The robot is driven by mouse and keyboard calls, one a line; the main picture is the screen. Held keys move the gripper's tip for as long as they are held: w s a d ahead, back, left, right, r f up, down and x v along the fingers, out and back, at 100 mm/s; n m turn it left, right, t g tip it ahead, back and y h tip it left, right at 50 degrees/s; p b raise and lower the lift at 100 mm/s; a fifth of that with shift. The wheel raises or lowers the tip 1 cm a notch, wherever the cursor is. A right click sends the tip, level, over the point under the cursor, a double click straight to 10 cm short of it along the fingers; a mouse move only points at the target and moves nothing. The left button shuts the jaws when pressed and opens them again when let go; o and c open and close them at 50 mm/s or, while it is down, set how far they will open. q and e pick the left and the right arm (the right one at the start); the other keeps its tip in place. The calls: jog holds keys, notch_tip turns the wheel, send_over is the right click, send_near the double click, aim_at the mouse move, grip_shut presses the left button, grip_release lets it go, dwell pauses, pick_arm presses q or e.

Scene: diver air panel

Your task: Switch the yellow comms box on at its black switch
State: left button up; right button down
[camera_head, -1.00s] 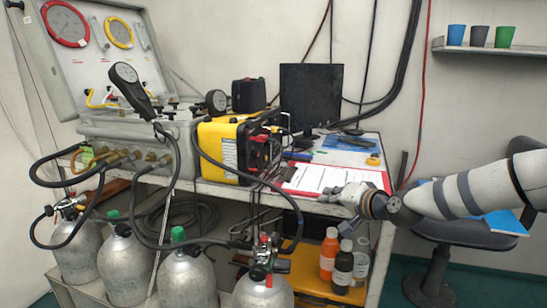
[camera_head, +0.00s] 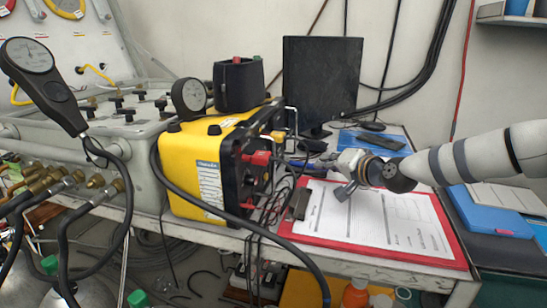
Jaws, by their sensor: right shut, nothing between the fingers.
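The yellow comms box (camera_head: 190,160) stands on the bench left of centre. Its black front panel (camera_head: 228,178) faces right and carries red connectors and cables. I cannot pick out the black switch clearly among the dark parts. My right gripper (camera_head: 341,190) is shut and empty, above the red clipboard (camera_head: 452,262) and to the right of the box, apart from it. Its arm comes in from the right. My left gripper is not in view.
Black cables hang from the box's panel over the bench edge. A black monitor (camera_head: 322,80) stands behind. A grey air panel (camera_head: 145,150) with hoses and a handheld gauge (camera_head: 40,85) is at left. A blue folder (camera_head: 488,215) lies at right.

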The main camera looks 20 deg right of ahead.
jog(key=shift+s+a+r, duration=0.1)
jog(key=shift+s+a, duration=0.05)
jog(key=shift+s, duration=0.15)
jog(key=w+a, duration=0.1)
jog(key=a, duration=0.1)
jog(key=w+a+b, duration=0.1)
jog(key=w+a, duration=0.1)
jog(key=w+a+f, duration=0.1)
jog(key=shift+w+a+f, duration=0.1)
jog(key=shift+w+a, duration=0.2)
jog(key=shift+a, duration=0.1)
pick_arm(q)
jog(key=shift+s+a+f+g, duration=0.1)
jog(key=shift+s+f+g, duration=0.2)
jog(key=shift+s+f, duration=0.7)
pick_arm(e)
jog(key=shift+w+a, duration=0.4)
jog(key=shift+a, duration=0.1)
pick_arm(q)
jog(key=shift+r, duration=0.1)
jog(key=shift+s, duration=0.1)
pick_arm(e)
jog(key=shift+a, duration=0.1)
pick_arm(q)
jog(key=shift+b, duration=0.3)
pick_arm(e)
jog(key=shift+w+a, duration=0.25)
